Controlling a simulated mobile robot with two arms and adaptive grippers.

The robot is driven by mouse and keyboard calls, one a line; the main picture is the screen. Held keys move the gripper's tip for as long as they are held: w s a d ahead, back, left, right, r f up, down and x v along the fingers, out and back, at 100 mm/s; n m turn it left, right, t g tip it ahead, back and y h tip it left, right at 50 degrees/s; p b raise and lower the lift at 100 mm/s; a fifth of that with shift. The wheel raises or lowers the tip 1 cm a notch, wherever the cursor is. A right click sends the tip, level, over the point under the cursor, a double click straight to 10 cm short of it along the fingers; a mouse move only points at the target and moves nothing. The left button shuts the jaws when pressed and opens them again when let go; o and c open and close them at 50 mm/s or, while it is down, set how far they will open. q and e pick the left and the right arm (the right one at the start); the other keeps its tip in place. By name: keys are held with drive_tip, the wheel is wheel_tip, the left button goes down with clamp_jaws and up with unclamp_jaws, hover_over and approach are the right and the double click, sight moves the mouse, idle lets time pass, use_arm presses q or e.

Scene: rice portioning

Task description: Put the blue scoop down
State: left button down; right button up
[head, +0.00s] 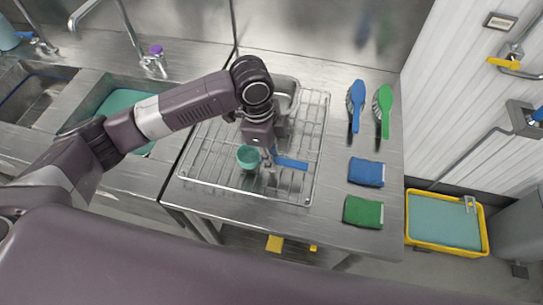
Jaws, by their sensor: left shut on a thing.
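The blue scoop (292,164) is over the wire drying rack (310,180), its flat blue handle pointing right. My left gripper (268,166) points down over the rack and is shut on the scoop near the handle's left end. A small teal cup shape (248,157) shows just left of the fingers. I cannot tell whether it is the scoop's bowl or a separate cup. I also cannot tell whether the scoop touches the rack wires. My right gripper is out of view.
A metal pan (288,88) stands at the rack's back, partly hidden by my arm. Blue (356,105) and green (383,108) brushes, a blue cloth (366,172) and a green cloth (363,212) lie right of the rack. Sinks are at left; a yellow-rimmed tub (410,229) is at right.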

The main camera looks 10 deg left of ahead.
use_arm(q)
drive_tip(key=c, duration=2.3)
unclamp_jaws()
drive_tip(key=shift+f, duration=0.1)
drive_tip(key=o, duration=0.4)
drive_tip(key=shift+a+r+b, duration=0.3)
drive_tip(key=shift+r+b, duration=0.15)
drive_tip(key=shift+r, duration=1.6)
drive_tip(key=shift+a+r+b, duration=0.25)
drive_tip(key=shift+r+b, duration=0.2)
drive_tip(key=shift+r, duration=1.55)
drive_tip(key=shift+a+r+b, duration=0.3)
drive_tip(key=shift+r+b, duration=0.15)
drive_tip(key=shift+r, duration=1.6)
